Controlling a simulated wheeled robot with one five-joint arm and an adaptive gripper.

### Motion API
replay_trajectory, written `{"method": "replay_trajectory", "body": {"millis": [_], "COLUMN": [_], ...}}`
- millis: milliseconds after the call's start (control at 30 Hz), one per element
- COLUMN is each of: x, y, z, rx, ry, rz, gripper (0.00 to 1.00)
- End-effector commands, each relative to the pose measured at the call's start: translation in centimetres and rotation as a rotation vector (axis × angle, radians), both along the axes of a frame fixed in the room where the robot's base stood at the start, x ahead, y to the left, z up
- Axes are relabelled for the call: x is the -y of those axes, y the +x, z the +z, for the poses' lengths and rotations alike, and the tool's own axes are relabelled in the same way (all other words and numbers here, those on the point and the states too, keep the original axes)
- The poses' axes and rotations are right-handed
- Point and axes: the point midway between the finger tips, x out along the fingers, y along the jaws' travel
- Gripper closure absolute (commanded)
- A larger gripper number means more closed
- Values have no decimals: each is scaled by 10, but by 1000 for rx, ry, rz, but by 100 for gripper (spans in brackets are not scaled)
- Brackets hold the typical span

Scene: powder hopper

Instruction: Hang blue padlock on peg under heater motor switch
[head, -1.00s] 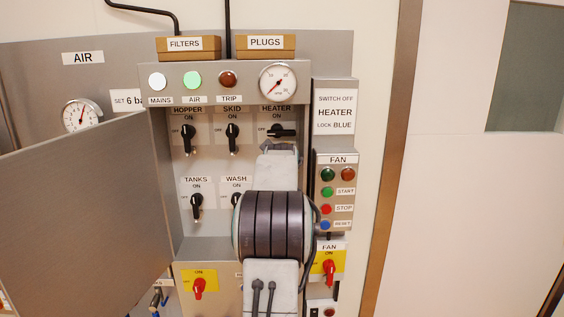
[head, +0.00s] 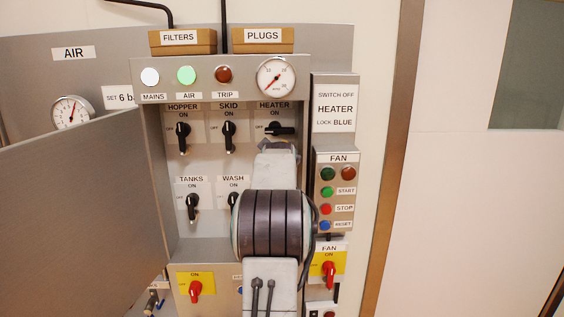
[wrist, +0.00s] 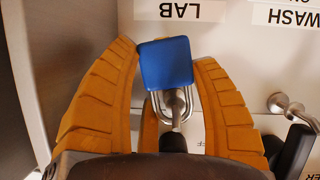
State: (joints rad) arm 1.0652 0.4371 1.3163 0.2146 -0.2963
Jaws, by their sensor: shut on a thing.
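The blue padlock (wrist: 166,63) is between the orange fingers of my gripper (wrist: 166,58) in the wrist view, and the gripper is shut on it. Its metal shackle (wrist: 160,108) faces the bottom of that inverted view. A metal peg (wrist: 178,105) shows within the shackle outline; I cannot tell for certain whether the shackle is around it or only in front. In the head view, the heater switch (head: 281,129) has its black handle horizontal, towards OFF. My arm hides the padlock and the peg below the switch there.
Another peg (wrist: 284,104) stands beside a black handle in the wrist view. The skid switch (head: 229,133) and wash switch (head: 233,199) are left of my arm, and the fan box (head: 338,190) is right. An open grey door (head: 75,200) stands at left.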

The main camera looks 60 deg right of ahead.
Motion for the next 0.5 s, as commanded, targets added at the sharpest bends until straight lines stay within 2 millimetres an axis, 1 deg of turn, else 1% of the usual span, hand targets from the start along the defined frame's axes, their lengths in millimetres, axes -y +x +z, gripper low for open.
{"method": "replay_trajectory", "body": {"millis": [400, 433, 500], "x": [0, 0, 0], "y": [0, 0, 0], "z": [1, 1, 1], "rx": [1, 1, 1], "ry": [-1, -1, -1], "rz": [0, 0, 0], "gripper": [77, 42, 36]}}
